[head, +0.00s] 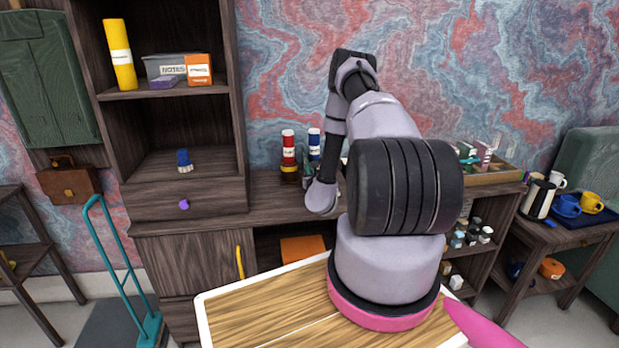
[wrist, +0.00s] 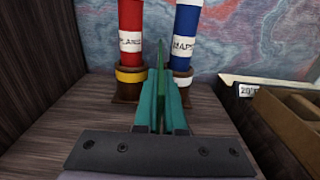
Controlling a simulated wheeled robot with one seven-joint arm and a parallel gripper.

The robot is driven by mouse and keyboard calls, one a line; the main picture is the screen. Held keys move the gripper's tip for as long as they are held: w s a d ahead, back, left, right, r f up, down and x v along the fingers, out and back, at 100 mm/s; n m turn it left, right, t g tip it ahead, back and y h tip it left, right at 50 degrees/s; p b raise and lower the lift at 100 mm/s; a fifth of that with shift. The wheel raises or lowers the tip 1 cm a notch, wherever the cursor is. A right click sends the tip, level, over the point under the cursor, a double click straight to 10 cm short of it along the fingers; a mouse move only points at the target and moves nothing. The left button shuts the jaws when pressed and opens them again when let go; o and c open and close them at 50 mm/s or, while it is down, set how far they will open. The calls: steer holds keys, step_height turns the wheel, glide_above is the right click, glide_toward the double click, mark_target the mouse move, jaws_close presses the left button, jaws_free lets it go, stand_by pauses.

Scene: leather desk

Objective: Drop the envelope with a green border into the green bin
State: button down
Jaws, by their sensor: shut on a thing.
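My gripper (wrist: 160,95) shows in the wrist view with its teal fingers close together, shut on a thin green upright edge (wrist: 160,54). This looks like the green-bordered envelope seen edge-on; its face and border cannot be made out. In the head view my gripper (head: 309,172) is over the desk, in front of the red and blue tubes, and what it holds is too small to tell. I cannot pick out a green bin in either view.
A red tube (wrist: 131,35) and a blue tube (wrist: 186,38) stand upright in holders just beyond my gripper. A compartmented brown tray (wrist: 290,120) is to the right. The shelf unit (head: 185,193) stands left. Bare desktop (wrist: 45,125) lies left of my gripper.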

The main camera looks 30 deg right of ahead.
steer(key=shift+f, duration=1.6)
steer(key=shift+f, duration=0.2)
steer(key=c, duration=1)
jaws_free()
steer(key=shift+r, duration=0.1)
